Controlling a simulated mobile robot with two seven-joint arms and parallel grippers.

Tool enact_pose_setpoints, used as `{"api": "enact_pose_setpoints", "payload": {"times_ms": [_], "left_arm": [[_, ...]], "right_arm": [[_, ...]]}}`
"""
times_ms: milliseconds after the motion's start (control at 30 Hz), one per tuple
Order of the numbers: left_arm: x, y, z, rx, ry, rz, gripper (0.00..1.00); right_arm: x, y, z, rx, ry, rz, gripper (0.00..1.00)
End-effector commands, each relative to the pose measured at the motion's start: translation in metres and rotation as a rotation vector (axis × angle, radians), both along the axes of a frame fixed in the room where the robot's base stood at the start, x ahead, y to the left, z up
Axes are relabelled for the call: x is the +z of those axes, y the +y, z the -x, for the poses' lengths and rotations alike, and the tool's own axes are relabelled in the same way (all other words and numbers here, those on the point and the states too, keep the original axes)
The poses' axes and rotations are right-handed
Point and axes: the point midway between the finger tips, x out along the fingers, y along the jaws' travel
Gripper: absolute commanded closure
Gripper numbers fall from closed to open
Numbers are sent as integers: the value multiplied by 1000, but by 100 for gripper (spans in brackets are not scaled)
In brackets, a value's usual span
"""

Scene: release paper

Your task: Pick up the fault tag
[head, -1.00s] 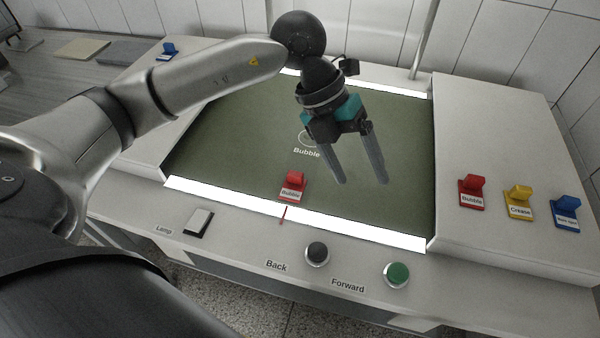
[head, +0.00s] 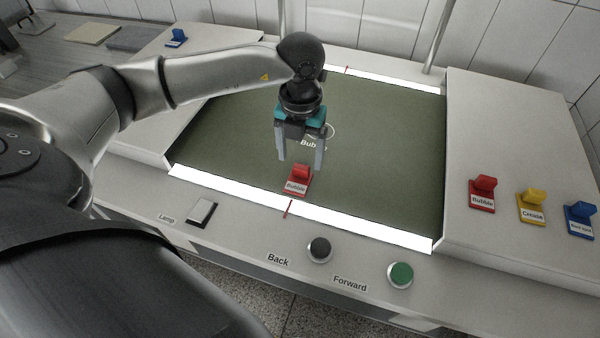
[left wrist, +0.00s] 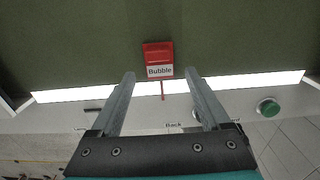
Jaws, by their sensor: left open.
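A red tag (head: 298,182) labelled "Bubble" lies on the green sheet (head: 385,165) near its lit front edge. It also shows in the left wrist view (left wrist: 158,58), just beyond the fingertips and between their lines. My left gripper (head: 300,162) is open and empty, pointing down, with its tips close to this tag in the head view. In the left wrist view the gripper (left wrist: 160,74) shows both fingers apart, with nothing between them. I cannot tell the exact height of the tips over the sheet. My right gripper is not in view.
On the right ledge stand another red "Bubble" tag (head: 482,193), a yellow "Crease" tag (head: 532,206) and a blue tag (head: 580,218). Another blue tag (head: 176,37) is at back left. The front panel has a lamp switch (head: 202,213), a black button (head: 319,249) and a green button (head: 399,274).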

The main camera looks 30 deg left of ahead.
Motion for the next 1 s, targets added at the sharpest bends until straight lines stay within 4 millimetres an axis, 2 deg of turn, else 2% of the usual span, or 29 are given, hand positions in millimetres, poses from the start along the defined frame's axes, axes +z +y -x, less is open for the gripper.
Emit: {"api": "enact_pose_setpoints", "payload": {"times_ms": [167, 400, 700, 1000], "left_arm": [[-15, 2, -3, 2, 1, 0, 20], [-48, 4, -7, 1, 0, 3, 20], [-54, 4, -7, -1, -2, 3, 20], [-53, 4, -7, 0, -2, 3, 53]], "right_arm": [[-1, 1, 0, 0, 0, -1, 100], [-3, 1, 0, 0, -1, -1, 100], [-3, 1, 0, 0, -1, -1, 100], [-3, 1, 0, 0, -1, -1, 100]]}}
